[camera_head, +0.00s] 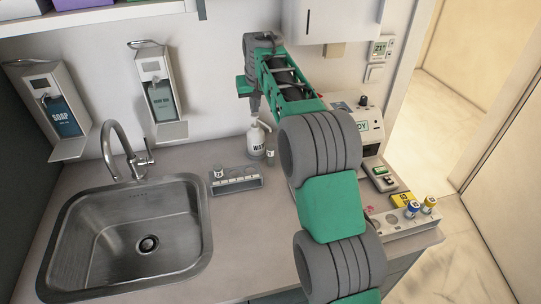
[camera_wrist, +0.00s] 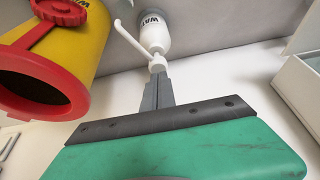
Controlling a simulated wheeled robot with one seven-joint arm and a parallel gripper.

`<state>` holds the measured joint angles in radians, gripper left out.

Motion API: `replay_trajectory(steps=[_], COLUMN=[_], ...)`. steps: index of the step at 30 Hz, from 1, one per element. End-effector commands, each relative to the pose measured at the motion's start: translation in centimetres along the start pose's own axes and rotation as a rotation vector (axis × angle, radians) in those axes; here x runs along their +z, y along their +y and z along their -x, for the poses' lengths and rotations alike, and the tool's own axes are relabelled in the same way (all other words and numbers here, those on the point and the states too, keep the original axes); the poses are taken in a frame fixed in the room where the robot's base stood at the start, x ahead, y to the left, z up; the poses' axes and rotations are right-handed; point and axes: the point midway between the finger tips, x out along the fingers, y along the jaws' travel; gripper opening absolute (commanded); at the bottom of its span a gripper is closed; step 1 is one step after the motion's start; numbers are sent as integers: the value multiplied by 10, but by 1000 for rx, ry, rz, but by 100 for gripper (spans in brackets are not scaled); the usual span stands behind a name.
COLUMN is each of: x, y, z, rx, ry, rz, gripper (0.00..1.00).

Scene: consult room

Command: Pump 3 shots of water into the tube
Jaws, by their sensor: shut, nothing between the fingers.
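The white pump bottle (camera_head: 256,141) with a "WAT…" label stands upright on the counter near the back wall. In the wrist view the bottle (camera_wrist: 155,38) shows its pump head and a long thin spout pointing up and left. My gripper (camera_head: 254,112) is above the bottle, fingers down. In the wrist view my gripper (camera_wrist: 157,78) is shut and empty, its fingertips at the pump head; I cannot tell whether they touch. A small tube-like item (camera_head: 270,156) stands right of the bottle's base; I cannot tell if it is under the spout.
A low rack (camera_head: 235,184) with a small capped vial (camera_head: 218,173) is in front of the bottle. The sink (camera_head: 130,240) is at left. Devices and a tray with blue and yellow caps (camera_head: 405,219) are at right. A yellow-red container (camera_wrist: 60,60) shows in the wrist view.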

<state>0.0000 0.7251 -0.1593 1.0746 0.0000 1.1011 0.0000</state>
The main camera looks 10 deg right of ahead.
Motion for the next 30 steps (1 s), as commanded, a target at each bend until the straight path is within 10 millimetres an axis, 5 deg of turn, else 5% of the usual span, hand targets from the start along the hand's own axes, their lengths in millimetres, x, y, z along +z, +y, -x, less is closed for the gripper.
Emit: replay_trajectory(steps=[19, 30], x=[11, 7], y=[0, 0], z=[-24, -15], rx=[0, 0], ry=[-4, -7], rz=[0, 0], gripper=[0, 0])
